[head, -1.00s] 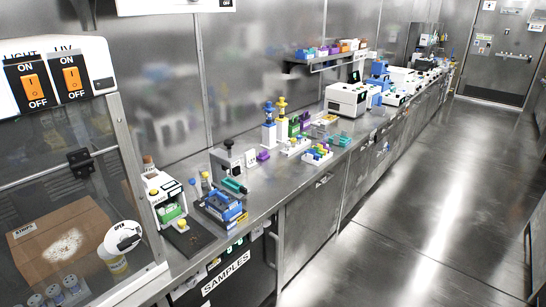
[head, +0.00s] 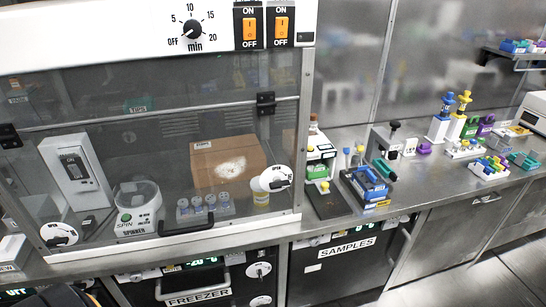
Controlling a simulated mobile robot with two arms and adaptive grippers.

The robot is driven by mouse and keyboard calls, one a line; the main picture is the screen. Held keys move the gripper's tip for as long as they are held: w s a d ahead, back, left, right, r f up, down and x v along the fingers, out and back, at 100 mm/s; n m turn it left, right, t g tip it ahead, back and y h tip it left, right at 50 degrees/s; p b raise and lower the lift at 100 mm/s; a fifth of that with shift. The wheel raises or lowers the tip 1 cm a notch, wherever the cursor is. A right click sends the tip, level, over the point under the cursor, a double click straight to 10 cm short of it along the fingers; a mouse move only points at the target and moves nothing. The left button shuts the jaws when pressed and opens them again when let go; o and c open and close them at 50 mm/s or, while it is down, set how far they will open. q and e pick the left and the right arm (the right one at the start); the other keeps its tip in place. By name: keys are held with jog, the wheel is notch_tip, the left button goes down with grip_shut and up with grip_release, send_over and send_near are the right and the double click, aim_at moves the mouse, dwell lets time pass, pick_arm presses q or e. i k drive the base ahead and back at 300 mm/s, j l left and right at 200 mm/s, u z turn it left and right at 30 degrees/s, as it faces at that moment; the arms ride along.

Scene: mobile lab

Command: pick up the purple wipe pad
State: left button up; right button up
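A small purple item (head: 424,149) lies on the steel bench, right of the dark grey clamp-like device (head: 383,142); it may be the wipe pad, but it is too small to tell. Another purple item (head: 487,121) stands farther right, behind the colourful tube rack (head: 489,167).
A hood with a clear front (head: 150,140) fills the left, holding a cardboard box (head: 228,168), a spinner (head: 138,208) and several capped vials. A blue rack (head: 366,187) sits near the bench edge (head: 440,185). Freezer and samples doors are below. Open floor is at lower right.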

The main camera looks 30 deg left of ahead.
aim_at(424, 148)
jog(key=i+l+u, duration=0.1)
jog(key=u, duration=0.35)
jog(key=i+l+u, duration=0.15)
jog(key=u, duration=0.3)
jog(key=i+l+u, duration=0.1)
jog(key=l+u, duration=0.15)
jog(key=u, duration=0.2)
